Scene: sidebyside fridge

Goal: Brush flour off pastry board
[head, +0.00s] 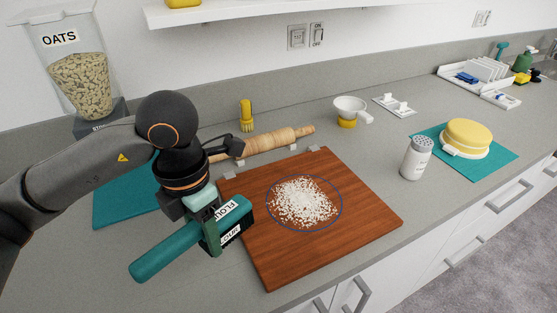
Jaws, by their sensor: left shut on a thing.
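The wooden pastry board (350,225) lies on the grey counter. A pile of white flour grains (303,202) sits on its middle, inside a thin blue outline. My left gripper (208,222) is shut on a teal-handled brush (165,252) at the board's left edge. The handle points to the lower left. A dark head with white labels, one reading FLOUR, points right towards the flour and is apart from it. The bristles are hard to make out, and I cannot tell whether the head touches the board. My right gripper is not in view.
A rolling pin (270,143) lies behind the board, with a yellow brush (246,115) behind it. A white shaker (416,158) stands right of the board. A teal mat (497,160) holds a yellow round thing (467,135). An oats container (80,85) stands back left.

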